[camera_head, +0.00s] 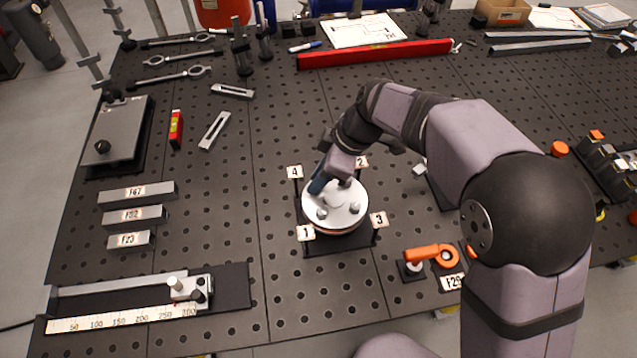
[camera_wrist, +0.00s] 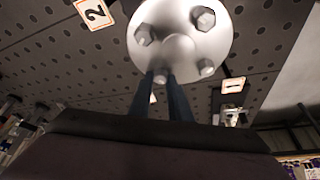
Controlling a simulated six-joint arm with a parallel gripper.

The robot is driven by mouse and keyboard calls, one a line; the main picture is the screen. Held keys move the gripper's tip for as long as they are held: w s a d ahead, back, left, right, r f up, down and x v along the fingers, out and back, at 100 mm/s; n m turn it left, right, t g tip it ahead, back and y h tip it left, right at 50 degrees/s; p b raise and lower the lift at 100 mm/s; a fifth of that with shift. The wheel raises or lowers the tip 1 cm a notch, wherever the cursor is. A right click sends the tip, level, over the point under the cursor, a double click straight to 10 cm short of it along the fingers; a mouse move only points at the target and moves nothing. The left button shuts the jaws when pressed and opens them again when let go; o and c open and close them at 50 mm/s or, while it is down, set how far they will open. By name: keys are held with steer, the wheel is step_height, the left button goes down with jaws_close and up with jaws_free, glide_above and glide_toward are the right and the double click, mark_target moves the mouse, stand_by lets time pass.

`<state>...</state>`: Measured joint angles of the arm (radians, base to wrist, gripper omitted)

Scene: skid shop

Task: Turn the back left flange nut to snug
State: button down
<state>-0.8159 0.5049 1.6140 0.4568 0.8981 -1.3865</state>
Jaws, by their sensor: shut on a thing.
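A round pale flange (camera_head: 345,218) stands on a dark base among corner tags 1, 2, 3 and 4. My gripper (camera_head: 318,186) reaches down to its back left edge, near tag 4 (camera_head: 295,172). In the wrist view the two dark blue fingers (camera_wrist: 168,82) are close together at the flange rim (camera_wrist: 180,50), shut on the back left flange nut (camera_wrist: 160,78). That nut is mostly hidden by the fingers. The other nuts show on the flange face: one near tag 2 (camera_wrist: 143,34), one near tag 1 (camera_wrist: 206,67), and the front right one (camera_wrist: 205,18).
An orange-handled tool (camera_head: 430,254) lies right of the flange. Labelled grey bars (camera_head: 135,216) and a measuring rail with a scale (camera_head: 120,318) are at left. A red level (camera_head: 375,54) lies at the back. The perforated table is clear just left of the flange.

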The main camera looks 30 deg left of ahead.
steer(key=m+t+b, duration=0.1)
steer(key=m, duration=0.1)
steer(key=shift+s+m, duration=0.1)
steer(key=shift+m, duration=0.3)
steer(key=m+t, duration=0.1)
steer(key=m, duration=0.1)
steer(key=shift+s+r+m, duration=0.1)
steer(key=shift+r+m, duration=0.05)
steer(key=shift+m, duration=0.25)
steer(key=m+t+p, duration=0.1)
steer(key=m, duration=0.3)
steer(key=shift+s+a+t, duration=0.1)
steer(key=shift+t, duration=0.3)
steer(key=shift+a+m+t+h, duration=0.1)
steer(key=shift+m+t+h, duration=0.35)
steer(key=shift+m, duration=1.15)
steer(key=c, duration=1.8)
jaws_free()
steer(key=shift+o, duration=0.8)
